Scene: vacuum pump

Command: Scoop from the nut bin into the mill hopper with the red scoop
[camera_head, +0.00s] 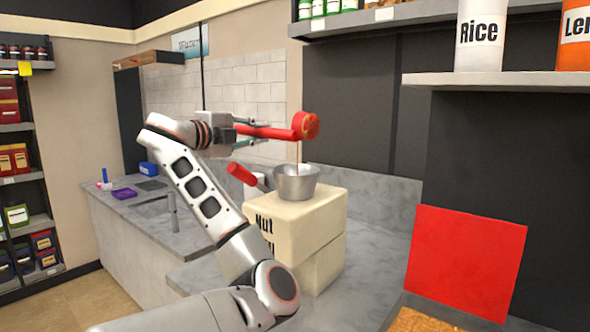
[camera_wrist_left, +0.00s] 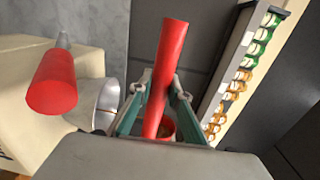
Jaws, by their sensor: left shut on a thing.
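My left gripper (camera_head: 254,132) is shut on the handle of the red scoop (camera_head: 285,133). The scoop's cup is above the hopper, its mouth turned sideways with a brownish inside. The metal mill hopper (camera_head: 296,184) sits on the cream nut mill (camera_head: 300,225). A thin vertical line shows between cup and hopper; I cannot tell what it is. In the left wrist view the scoop (camera_wrist_left: 170,65) lies between the fingers, with its cup partly hidden; the hopper (camera_wrist_left: 107,103) is to the left. Brown contents, apparently the nut bin's (camera_head: 420,322), show at the bottom edge.
An upright red panel (camera_head: 465,262) stands behind the brown contents. A shelf (camera_head: 490,79) with a Rice canister (camera_head: 480,38) overhangs at right. A sink counter (camera_head: 130,215) lies left.

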